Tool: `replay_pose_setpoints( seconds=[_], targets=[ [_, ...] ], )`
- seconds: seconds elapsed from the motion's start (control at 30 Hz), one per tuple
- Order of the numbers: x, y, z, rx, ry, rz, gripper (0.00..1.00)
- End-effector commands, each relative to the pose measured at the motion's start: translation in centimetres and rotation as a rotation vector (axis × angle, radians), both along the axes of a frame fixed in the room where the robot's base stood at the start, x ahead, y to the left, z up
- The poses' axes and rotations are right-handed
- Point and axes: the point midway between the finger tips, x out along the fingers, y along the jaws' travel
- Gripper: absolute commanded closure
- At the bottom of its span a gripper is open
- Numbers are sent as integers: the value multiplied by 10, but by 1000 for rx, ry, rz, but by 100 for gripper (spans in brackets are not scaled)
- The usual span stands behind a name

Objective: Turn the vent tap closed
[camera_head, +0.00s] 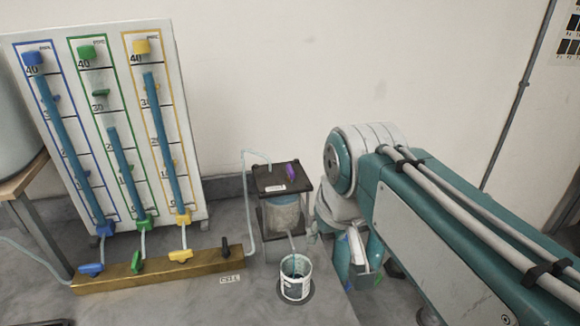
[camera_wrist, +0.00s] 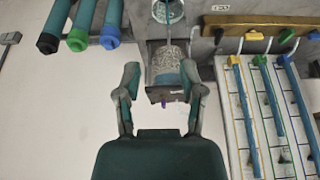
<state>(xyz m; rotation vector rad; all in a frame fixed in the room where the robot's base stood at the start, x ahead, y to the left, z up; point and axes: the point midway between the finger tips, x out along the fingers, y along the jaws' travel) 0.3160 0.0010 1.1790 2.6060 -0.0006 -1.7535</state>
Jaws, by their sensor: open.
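A small purple tap handle (camera_head: 291,173) stands on the dark top plate (camera_head: 268,181) of a cylindrical cell (camera_head: 283,213). I take it as the vent tap; no readable label confirms this. In the wrist view the purple handle (camera_wrist: 163,101) shows as a small spot at the plate's edge, between my fingers. My gripper (camera_wrist: 160,78) is open and empty, its fingers on either side of the cell in that picture. In the head view my gripper (camera_head: 362,268) hangs right of the cell, apart from the handle and partly hidden by my arm.
A brass manifold (camera_head: 155,273) with blue, green, yellow and black taps lies in front of a board (camera_head: 188,120) with several blue tubes. A thin tube (camera_head: 248,205) runs up to the cell's top. The wall is behind.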

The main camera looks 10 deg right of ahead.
Motion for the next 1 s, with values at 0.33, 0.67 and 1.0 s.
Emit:
replay_pose_setpoints(
  seconds=[0.33,0.67,1.0],
  targets=[
    [82,0,58,0,124,0,49],
    [154,0,85,0,237,0,49],
    [216,0,87,0,347,0,49]
  ],
)
